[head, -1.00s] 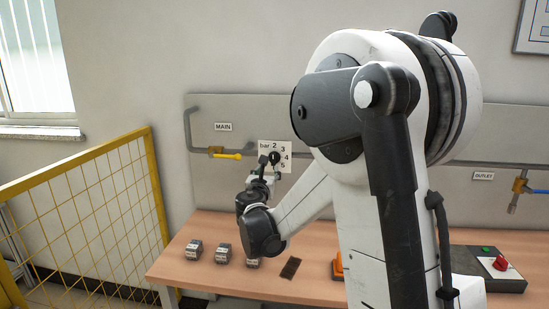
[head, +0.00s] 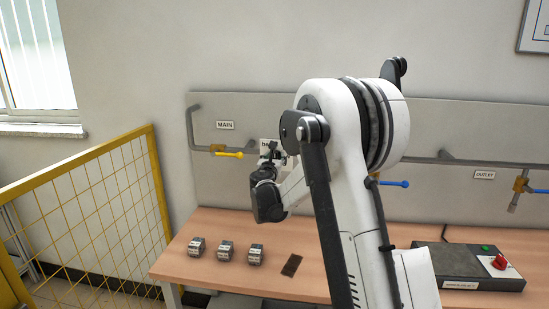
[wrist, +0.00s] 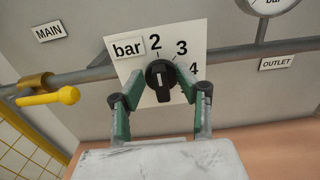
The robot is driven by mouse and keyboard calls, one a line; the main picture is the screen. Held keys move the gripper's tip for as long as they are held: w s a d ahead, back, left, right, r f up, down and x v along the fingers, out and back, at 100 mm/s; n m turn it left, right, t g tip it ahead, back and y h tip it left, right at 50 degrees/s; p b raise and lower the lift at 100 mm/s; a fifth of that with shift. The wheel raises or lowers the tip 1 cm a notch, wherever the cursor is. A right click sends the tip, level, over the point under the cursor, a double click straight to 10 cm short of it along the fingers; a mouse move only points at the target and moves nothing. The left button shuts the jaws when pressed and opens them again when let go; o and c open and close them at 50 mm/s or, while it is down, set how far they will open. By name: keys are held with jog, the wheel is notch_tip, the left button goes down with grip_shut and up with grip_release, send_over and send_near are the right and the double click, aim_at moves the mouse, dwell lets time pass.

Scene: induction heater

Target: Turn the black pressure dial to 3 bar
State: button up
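The black pressure dial (wrist: 160,76) sits on a white plate (wrist: 131,62) marked bar, 2, 3 and 4. Its white mark appears roughly upright, towards the 2, but is too small to read exactly. My gripper (wrist: 158,94) is open, with one green-and-black finger left of the dial and one right of it. Gaps show between the fingers and the dial in the wrist view. In the head view my gripper (head: 271,155) is in front of the plate (head: 265,145), and my arm hides the dial and most of the numbers.
A pipe with a yellow-handled MAIN valve (wrist: 50,97) runs left of the plate. A gauge (wrist: 268,5) and an OUTLET label (wrist: 276,62) are to the right. Below, the wooden table (head: 215,277) holds small grey blocks (head: 226,250) and a control box (head: 465,262).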

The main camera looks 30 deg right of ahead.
jog(key=shift+c, duration=0.2)
grip_shut()
jog(key=shift+m+b, duration=0.3)
jog(key=shift+b, duration=0.05)
jog(key=shift+s+d+f+m+b, duration=0.1)
jog(key=shift+m+b, duration=0.8)
jog(key=shift+m, duration=0.45)
jog(key=shift+s+d+f+m+b, duration=0.15)
jog(key=shift+m+b, duration=0.7)
jog(key=shift+m, duration=0.55)
jog(key=shift+d+r+m+b, duration=0.1)
jog(key=shift+m+b, duration=0.8)
jog(key=shift+m, duration=0.45)
jog(key=shift+o, duration=0.2)
grip_release()
